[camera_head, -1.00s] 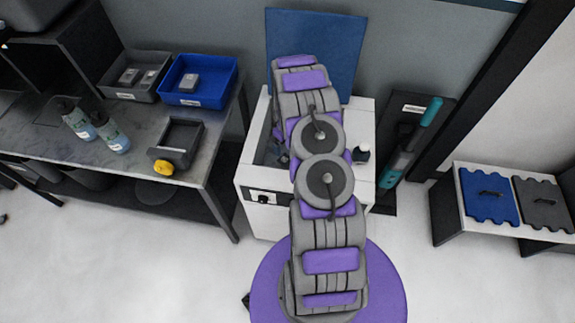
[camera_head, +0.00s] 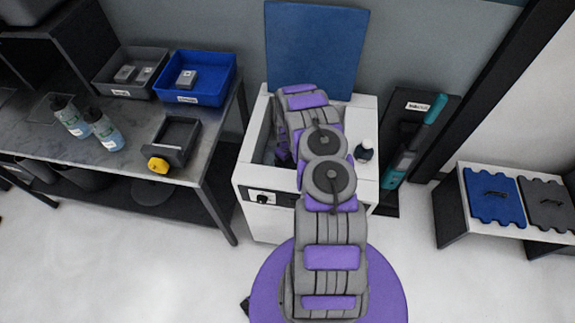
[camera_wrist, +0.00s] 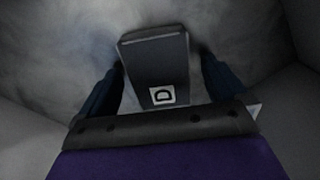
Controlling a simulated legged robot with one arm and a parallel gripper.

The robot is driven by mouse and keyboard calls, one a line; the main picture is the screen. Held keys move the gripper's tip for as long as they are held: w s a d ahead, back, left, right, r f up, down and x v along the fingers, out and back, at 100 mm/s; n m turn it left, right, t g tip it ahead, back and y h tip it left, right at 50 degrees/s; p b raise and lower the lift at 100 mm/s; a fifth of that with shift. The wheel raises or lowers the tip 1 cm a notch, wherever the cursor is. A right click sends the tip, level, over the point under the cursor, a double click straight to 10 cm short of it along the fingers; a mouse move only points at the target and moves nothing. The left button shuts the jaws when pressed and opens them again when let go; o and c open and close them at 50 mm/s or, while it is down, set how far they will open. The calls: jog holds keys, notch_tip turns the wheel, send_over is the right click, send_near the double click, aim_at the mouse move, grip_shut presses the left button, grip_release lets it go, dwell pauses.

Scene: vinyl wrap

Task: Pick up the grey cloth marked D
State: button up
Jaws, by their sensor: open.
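The grey cloth marked D (camera_wrist: 158,62) shows in the wrist view as a dark grey folded block with a white label bearing a black D. It lies inside a pale tub whose walls surround it. My gripper (camera_wrist: 160,74) is open, with one dark blue finger on each side of the cloth. I cannot tell whether either finger touches it. In the head view my arm reaches down into the open white machine (camera_head: 253,205), and it hides the gripper and the cloth.
The machine's blue lid (camera_head: 315,45) stands open behind. A small bottle (camera_head: 365,150) stands on its right top edge. At left, a table (camera_head: 60,140) holds a blue bin (camera_head: 212,94), a grey bin (camera_head: 108,88) and bottles. A bench (camera_head: 452,205) with a blue panel stands at right.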

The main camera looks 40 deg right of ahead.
jog(key=c, duration=1.1)
jog(key=shift+r, duration=0.15)
